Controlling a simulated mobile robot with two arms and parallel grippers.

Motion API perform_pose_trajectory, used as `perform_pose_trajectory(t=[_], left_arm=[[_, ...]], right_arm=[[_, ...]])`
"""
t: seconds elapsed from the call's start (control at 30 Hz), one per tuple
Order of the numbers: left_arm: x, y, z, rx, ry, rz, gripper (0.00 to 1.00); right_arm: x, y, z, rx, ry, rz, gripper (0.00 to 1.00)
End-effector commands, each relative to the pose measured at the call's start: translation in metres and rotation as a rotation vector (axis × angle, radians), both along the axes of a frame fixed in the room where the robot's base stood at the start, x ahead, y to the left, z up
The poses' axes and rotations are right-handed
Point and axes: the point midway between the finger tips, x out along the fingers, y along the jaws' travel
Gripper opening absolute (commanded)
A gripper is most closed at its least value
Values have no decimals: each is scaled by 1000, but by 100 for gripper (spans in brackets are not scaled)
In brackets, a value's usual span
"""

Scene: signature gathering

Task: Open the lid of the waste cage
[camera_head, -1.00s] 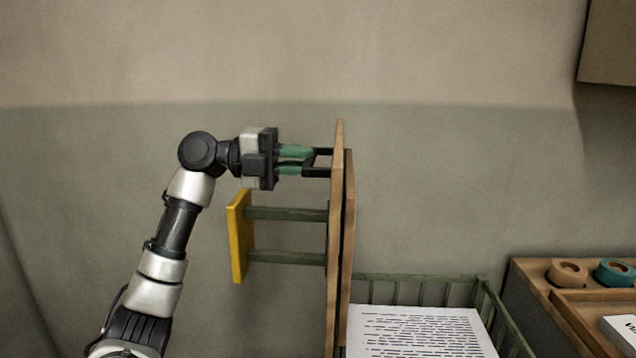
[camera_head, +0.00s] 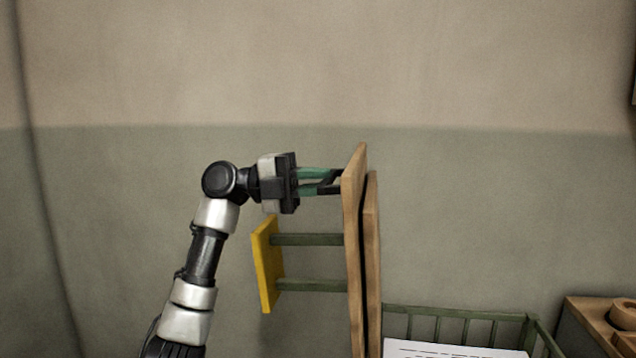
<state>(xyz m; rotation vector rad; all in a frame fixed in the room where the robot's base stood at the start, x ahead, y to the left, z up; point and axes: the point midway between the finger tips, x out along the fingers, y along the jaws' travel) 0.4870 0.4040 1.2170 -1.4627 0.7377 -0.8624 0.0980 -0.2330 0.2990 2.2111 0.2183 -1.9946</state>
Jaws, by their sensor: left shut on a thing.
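The wooden lid (camera_head: 354,250) of the waste cage stands upright, seen nearly edge-on, with a second wooden board (camera_head: 373,265) close beside it on the right. A dark handle (camera_head: 330,183) sticks out from the lid's left face near its top. My left gripper (camera_head: 325,181) has green fingers and is shut on this handle. The green-railed waste cage (camera_head: 455,312) shows at the lower right, its lower part cut off by the frame. A printed sheet (camera_head: 440,349) shows inside its rails. My right gripper is not in view.
Two green bars (camera_head: 305,240) run from the lid to a yellow panel (camera_head: 266,264) on the left, below my gripper. A wooden tray with a round roll (camera_head: 624,314) stands at the right edge. A plain wall (camera_head: 480,190) lies behind.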

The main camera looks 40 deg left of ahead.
Motion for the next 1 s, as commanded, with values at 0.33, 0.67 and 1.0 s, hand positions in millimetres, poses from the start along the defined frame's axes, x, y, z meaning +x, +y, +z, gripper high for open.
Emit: perform_pose_trajectory(t=[0.33, 0.67, 1.0], left_arm=[[0, 0, 1, -1, 0, 1, 40], [-6, 10, -2, -1, 0, 2, 40], [-40, 67, -8, -3, 0, 4, 40]], right_arm=[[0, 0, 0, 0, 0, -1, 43], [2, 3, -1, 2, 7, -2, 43], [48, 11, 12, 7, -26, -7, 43]])
